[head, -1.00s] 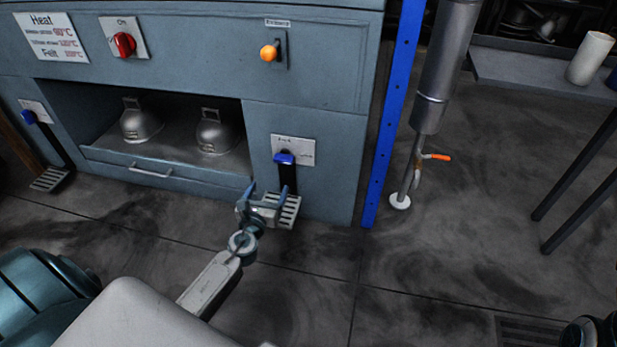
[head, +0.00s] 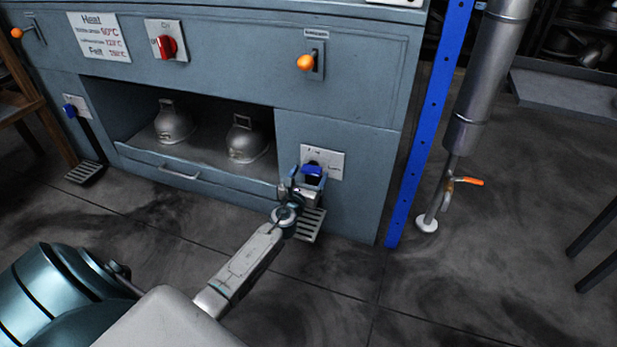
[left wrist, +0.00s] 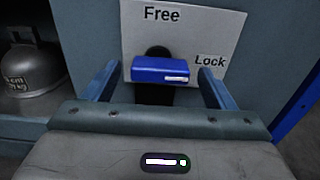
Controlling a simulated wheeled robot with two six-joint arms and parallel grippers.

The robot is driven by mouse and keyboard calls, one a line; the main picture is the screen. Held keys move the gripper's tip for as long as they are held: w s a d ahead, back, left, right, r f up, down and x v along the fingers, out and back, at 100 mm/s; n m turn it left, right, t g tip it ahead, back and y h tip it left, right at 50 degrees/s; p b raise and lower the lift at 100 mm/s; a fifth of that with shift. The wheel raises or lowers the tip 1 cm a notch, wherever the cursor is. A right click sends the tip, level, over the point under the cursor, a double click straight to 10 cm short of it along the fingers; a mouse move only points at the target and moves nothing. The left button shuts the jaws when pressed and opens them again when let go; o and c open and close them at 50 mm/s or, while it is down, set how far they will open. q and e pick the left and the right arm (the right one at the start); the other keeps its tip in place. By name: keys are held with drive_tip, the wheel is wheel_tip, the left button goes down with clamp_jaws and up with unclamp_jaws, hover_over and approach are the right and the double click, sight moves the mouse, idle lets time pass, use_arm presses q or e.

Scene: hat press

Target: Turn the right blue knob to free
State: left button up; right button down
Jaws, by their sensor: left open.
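The right blue knob (head: 313,170) sits on a white plate (head: 333,160) on the front of the grey-blue press. In the left wrist view the blue knob (left wrist: 160,70) lies roughly level, its right end toward the word "Lock"; "Free" is printed above it on the plate (left wrist: 205,25). My left gripper (head: 307,176) is open, with its fingers apart on either side of the knob. In the left wrist view the left gripper (left wrist: 157,82) shows a gap between each finger and the knob. My right gripper is not in view.
A pedal (head: 310,224) is below the knob. Two metal hat moulds (head: 243,140) stand in the press opening. A blue post (head: 428,125) and a pipe with an orange-handled valve (head: 468,181) stand to the right. Another blue knob (head: 70,109) is at the left.

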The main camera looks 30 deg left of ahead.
use_arm(q)
drive_tip(key=c, duration=1)
